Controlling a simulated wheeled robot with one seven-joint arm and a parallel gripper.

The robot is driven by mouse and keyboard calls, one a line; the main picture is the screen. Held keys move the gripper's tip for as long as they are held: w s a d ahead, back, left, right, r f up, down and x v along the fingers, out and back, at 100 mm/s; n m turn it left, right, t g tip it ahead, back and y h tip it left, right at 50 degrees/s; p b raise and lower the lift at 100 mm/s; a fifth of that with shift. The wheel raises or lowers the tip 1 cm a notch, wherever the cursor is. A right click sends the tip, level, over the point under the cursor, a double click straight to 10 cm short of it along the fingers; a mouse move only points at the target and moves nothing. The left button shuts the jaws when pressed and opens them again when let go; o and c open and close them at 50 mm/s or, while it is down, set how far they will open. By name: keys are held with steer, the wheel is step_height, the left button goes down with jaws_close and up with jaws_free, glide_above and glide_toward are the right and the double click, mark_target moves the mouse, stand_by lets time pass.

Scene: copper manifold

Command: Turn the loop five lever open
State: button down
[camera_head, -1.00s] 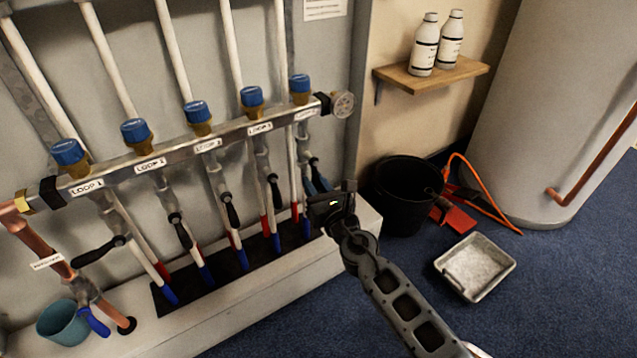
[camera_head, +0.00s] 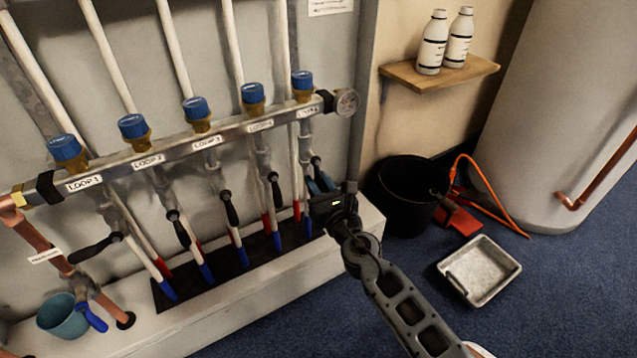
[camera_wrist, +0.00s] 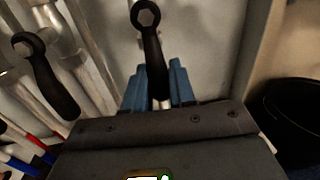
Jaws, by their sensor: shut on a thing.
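The loop five lever (camera_head: 316,167) is a black handle at the right end of the manifold. In the wrist view the lever (camera_wrist: 152,50) hangs down from its round, hex-nut end, tilted slightly, with its lower part between my blue fingers. My gripper (camera_head: 322,184) is shut on the lever's lower end; in the wrist view the gripper (camera_wrist: 160,88) has a finger on each side of it. My dark gripper body hides the pipe below. The loop four lever (camera_head: 275,190) hangs to the left and also shows in the wrist view (camera_wrist: 46,75).
Levers for the other loops (camera_head: 229,207) hang to the left under the manifold bar (camera_head: 180,150). A black bucket (camera_head: 405,195) stands on the floor to the right, close to my arm. A grey tray (camera_head: 480,271) lies on the blue carpet.

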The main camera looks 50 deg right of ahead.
steer(key=c, duration=1.1)
jaws_free()
steer(key=shift+v, duration=3.9)
steer(key=shift+s, duration=0.1)
steer(key=s+a+f+m+g+y, duration=0.1)
steer(key=s+a+m+y, duration=0.1)
steer(key=s+a+m, duration=0.4)
steer(key=s+a+f+m+y, duration=0.1)
steer(key=s+a+m+y, duration=0.15)
steer(key=s+m, duration=0.45)
steer(key=s+a+r+m+y, duration=0.1)
steer(key=s+a+r+m, duration=0.4)
steer(key=s+m, duration=0.4)
steer(key=s+a+r+m+y, duration=0.2)
steer(key=s+a+r+m, duration=0.1)
steer(key=s+r+m, duration=0.6)
steer(key=shift+g, duration=0.3)
step_height(320, 180, up, 31)
steer(key=p, duration=3.2)
steer(key=shift+d+r+p, duration=0.1)
steer(key=shift+p, duration=0.2)
